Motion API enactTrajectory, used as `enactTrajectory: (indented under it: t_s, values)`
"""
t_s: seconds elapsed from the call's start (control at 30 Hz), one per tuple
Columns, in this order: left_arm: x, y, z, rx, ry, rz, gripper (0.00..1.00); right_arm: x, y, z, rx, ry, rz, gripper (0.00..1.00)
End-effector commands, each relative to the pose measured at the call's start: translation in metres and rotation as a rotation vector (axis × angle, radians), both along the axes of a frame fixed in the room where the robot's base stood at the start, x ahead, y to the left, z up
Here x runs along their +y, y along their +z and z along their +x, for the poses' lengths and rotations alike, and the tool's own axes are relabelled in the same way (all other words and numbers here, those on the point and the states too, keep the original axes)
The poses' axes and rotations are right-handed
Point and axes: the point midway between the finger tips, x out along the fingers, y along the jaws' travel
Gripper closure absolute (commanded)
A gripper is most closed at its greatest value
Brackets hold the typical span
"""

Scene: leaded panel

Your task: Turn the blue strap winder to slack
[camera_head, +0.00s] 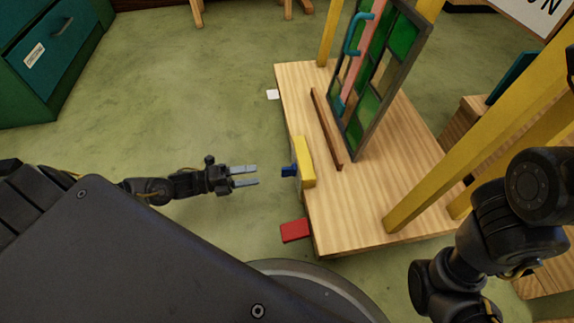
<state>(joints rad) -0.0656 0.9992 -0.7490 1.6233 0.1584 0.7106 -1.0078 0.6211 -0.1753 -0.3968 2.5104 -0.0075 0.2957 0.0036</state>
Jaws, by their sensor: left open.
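The blue strap winder (288,171) is a small blue piece at the left edge of the wooden bench, beside a yellow block (304,161). My left gripper (257,175) is open and empty, with its fingers pointing right at the winder. A short gap shows between the fingertips and the winder. A leaded panel (378,75) with green and pink glass stands upright on the bench, with blue clamp-like pieces (356,33) on its near side. My right arm is at the lower right, and its gripper is not visible.
The wooden bench (400,180) has yellow posts (480,130) and a brown strip (326,130). A red piece (295,230) and a white piece (272,94) stick out at its left edge. A green cabinet (50,60) stands at upper left. Open floor lies between.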

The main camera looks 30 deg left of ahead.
Motion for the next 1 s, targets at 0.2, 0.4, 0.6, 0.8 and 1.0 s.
enactTrajectory:
  t_s: [0.2, 0.4, 0.6, 0.8, 1.0]
  values:
    - [-0.027, -0.004, 0.021, -0.005, -0.002, -0.003, 0.31, -0.001, -0.02, 0.001, 0.002, 0.0, 0.006, 1.0]
    - [-0.058, -0.003, 0.044, -0.006, -0.003, -0.003, 0.31, -0.003, -0.038, 0.001, 0.003, 0.0, 0.014, 1.0]
    - [-0.078, -0.002, 0.059, -0.003, -0.004, -0.002, 0.31, -0.006, -0.046, 0.002, 0.003, 0.009, 0.027, 1.0]
    - [-0.085, 0.0, 0.064, -0.001, -0.003, 0.0, 0.31, -0.006, -0.045, 0.001, -0.005, 0.013, 0.032, 1.0]
    - [-0.085, 0.0, 0.064, -0.001, -0.003, 0.0, 0.31, -0.006, -0.044, 0.003, -0.002, 0.014, 0.033, 1.0]
